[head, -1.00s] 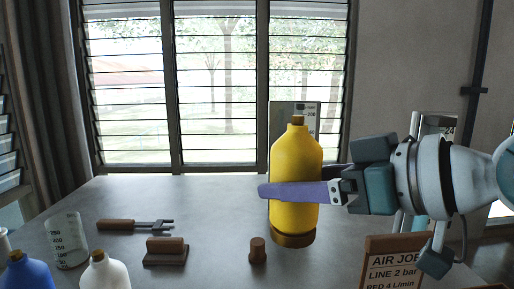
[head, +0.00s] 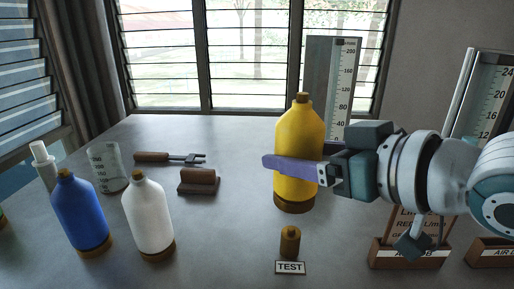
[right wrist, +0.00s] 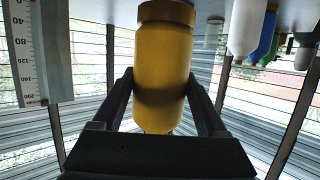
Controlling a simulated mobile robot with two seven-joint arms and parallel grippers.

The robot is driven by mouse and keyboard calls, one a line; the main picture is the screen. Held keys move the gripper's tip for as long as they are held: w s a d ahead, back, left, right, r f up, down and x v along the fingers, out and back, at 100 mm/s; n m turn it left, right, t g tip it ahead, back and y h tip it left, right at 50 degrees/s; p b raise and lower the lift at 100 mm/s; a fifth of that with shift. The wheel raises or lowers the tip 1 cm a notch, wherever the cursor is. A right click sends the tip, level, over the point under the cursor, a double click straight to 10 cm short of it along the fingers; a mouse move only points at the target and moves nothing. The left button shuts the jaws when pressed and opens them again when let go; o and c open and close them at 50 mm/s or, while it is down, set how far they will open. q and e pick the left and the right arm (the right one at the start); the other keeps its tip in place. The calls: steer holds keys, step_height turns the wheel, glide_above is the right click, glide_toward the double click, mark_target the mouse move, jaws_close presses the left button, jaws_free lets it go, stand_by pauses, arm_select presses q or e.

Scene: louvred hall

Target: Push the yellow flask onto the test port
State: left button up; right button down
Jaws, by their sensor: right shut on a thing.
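The yellow flask (head: 300,135) is upright, with a brown cap and a brown base ring. My right gripper (head: 294,167) is shut on its body, coming in from the right. The right wrist view shows the flask (right wrist: 162,70) between the two fingers (right wrist: 160,100), with its base ring towards the top of the picture. The test port (head: 290,242) is a short brown stub on the table behind a "TEST" label (head: 290,268). In the head view the flask is above and beyond the port, apart from it. My left gripper is not in view.
A blue flask (head: 79,215) and a white flask (head: 147,215) stand at the left. A scale board (head: 347,90) stands behind the flask, signs at right. Table between white flask and port is clear.

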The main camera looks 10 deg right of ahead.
mark_target(311, 196)
steer(key=shift+f+b, duration=0.75)
steer(key=shift+f, duration=1)
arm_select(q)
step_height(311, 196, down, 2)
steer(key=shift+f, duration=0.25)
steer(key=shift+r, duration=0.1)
arm_select(e)
steer(key=shift+r, duration=0.1)
steer(key=shift+r+p, duration=0.25)
steer(key=shift+p, duration=0.25)
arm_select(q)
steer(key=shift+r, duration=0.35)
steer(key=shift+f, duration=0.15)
arm_select(e)
steer(key=shift+f, duration=0.2)
steer(key=shift+f+b, duration=0.3)
steer(key=shift+b, duration=0.05)
steer(key=shift+f+b, duration=0.7)
steer(key=shift+f, duration=0.35)
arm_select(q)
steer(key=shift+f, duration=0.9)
